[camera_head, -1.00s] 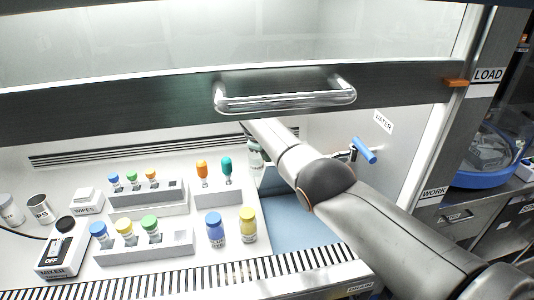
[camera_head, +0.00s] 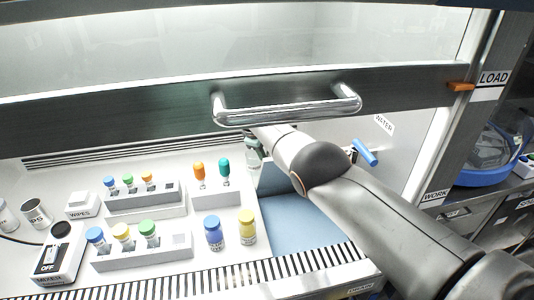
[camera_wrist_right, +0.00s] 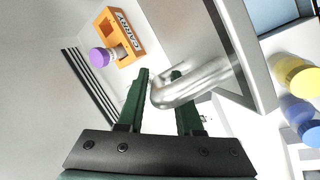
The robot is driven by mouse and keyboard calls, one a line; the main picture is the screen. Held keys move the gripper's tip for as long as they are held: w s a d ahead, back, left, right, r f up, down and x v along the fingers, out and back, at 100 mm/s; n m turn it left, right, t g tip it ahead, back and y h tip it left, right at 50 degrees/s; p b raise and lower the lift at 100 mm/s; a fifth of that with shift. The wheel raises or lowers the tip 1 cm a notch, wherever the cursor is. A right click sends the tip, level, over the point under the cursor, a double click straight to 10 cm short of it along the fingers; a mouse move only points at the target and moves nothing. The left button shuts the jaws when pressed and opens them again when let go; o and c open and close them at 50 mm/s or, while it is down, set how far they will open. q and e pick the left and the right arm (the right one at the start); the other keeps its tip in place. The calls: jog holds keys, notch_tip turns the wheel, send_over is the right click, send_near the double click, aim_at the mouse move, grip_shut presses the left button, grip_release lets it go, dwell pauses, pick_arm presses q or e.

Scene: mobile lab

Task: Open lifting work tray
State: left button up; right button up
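The lifting work tray shows as a pale panel (camera_head: 276,180) raised at a tilt beside a blue surface (camera_head: 302,222) in the cabinet, partly hidden by my right arm. In the right wrist view its grey panel (camera_wrist_right: 262,70) carries a chrome loop handle (camera_wrist_right: 205,82). My right gripper (camera_wrist_right: 160,75) has green fingers on either side of the loop's bent end and looks shut on it. My left gripper is not in view.
The cabinet's dark sash with its chrome handle (camera_head: 290,112) hangs just above my right arm. Vial racks (camera_head: 145,250), a blue-capped bottle (camera_head: 213,232) and a yellow-capped bottle (camera_head: 247,227) stand to the left. An orange carrier (camera_wrist_right: 118,38) holds a purple-capped vial. A blue-handled tap (camera_head: 364,152) is at right.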

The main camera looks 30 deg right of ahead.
jog(key=shift+o, duration=1)
jog(key=shift+r, duration=0.1)
jog(key=shift+r, duration=0.15)
jog(key=p+v, duration=0.3)
jog(key=v, duration=0.9)
jog(key=shift+a+r, duration=0.1)
